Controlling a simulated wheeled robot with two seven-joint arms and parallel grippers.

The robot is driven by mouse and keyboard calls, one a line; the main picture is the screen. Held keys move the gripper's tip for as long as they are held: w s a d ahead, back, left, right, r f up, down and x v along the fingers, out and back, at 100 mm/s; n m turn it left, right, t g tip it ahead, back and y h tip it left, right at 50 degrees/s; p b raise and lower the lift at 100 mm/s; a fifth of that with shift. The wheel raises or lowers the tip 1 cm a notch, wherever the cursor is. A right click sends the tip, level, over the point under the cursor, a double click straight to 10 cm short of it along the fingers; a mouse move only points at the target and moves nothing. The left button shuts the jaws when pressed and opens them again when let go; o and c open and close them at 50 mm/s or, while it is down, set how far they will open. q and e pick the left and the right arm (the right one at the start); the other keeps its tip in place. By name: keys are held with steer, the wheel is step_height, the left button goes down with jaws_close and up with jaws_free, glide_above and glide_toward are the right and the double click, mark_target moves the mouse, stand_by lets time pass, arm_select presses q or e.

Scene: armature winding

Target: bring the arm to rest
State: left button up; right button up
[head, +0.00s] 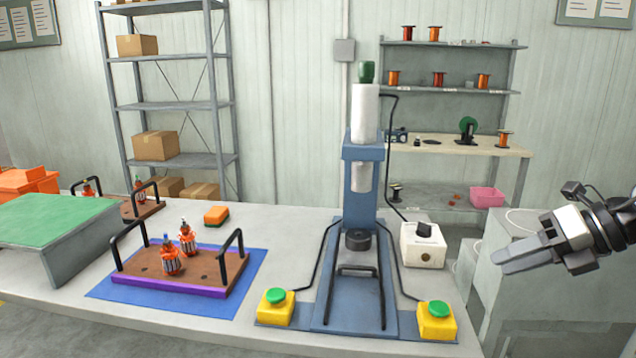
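My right gripper (501,260) is in the head view at the right, in the air beyond the right end of the bench. My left gripper is not in the head view.
The bench (290,235) carries a blue press (360,205), yellow button boxes (437,320) with green tops, a white control box (423,246), and a brown tray (190,268) with two armatures on a blue mat (120,287). A green-topped stand (50,222) is at the left.

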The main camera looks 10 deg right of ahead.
steer(key=s+a+f+m+t, duration=0.2)
steer(key=a+f+m+t, duration=0.25)
steer(key=f+m, duration=0.45)
steer(key=s+a+f+m+t, duration=0.2)
steer(key=a+f+m+t, duration=0.25)
steer(key=f+m, duration=0.45)
steer(key=s+a+f+m+g+h, duration=0.2)
steer(key=s+a+f+m, duration=0.3)
steer(key=a+m, duration=0.2)
steer(key=s+a+f+m+g+h+p, duration=0.1)
steer(key=s+a+f+m+g+h, duration=0.1)
steer(key=s+a+f+m, duration=0.3)
steer(key=s+a+m+h, duration=0.1)
steer(key=a+m, duration=0.1)
steer(key=m, duration=0.2)
steer(key=shift+a+f+g, duration=0.3)
steer(key=shift+f, duration=0.05)
